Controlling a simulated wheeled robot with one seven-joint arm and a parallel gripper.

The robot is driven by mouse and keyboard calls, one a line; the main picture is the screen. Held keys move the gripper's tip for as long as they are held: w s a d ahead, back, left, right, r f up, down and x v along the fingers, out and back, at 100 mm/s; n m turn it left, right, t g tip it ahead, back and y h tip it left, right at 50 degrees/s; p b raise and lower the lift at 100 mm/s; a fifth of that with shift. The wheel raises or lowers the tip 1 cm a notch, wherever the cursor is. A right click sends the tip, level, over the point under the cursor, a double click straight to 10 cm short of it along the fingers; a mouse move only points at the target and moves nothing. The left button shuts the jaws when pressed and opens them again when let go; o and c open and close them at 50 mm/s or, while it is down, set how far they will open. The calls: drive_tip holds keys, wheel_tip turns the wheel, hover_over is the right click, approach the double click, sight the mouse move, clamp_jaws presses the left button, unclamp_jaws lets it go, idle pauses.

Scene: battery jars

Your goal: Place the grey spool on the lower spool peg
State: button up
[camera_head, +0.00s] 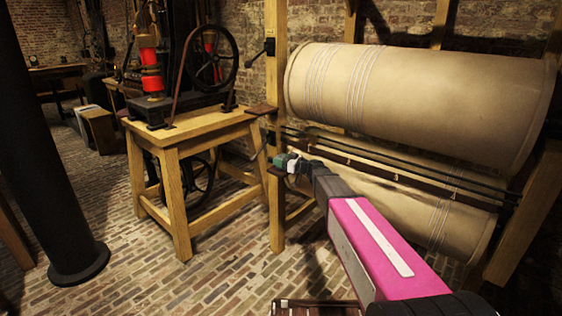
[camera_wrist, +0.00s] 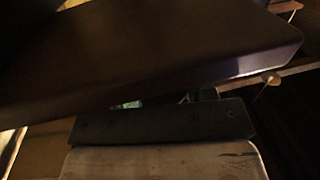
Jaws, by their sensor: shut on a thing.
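My gripper (camera_head: 286,163) is at the end of my pink arm, beside the front wooden post of the rack in the head view. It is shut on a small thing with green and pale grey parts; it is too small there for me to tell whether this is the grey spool. A small dark brown ledge (camera_head: 277,171) sticks out from the post just under the gripper, and I cannot tell whether they touch. In the wrist view a large dark slab fills the top and hides most of the gripper area. I cannot make out the lower spool peg for certain.
The rack's wooden post (camera_head: 276,215) stands close to my gripper. Large cream rolls (camera_head: 420,95) hang to its right, with dark rails (camera_head: 400,165) between them. A wooden table (camera_head: 185,132) with a wheeled machine stands left. Brick floor (camera_head: 225,270) is open in front.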

drive_tip(key=o, duration=0.9)
drive_tip(key=v, duration=1.2)
drive_tip(key=s+d+f+m+g+h, duration=0.2)
drive_tip(key=s+f+m+g+h, duration=0.35)
drive_tip(key=s+f, duration=0.8)
drive_tip(key=s+d+f+m+g+h, duration=0.3)
drive_tip(key=s+d+m+h, duration=0.3)
drive_tip(key=s+d+h, duration=0.4)
drive_tip(key=s+d+f, duration=0.1)
drive_tip(key=s, duration=0.3)
drive_tip(key=shift+s+f+m, duration=0.2)
drive_tip(key=shift+s+m, duration=0.15)
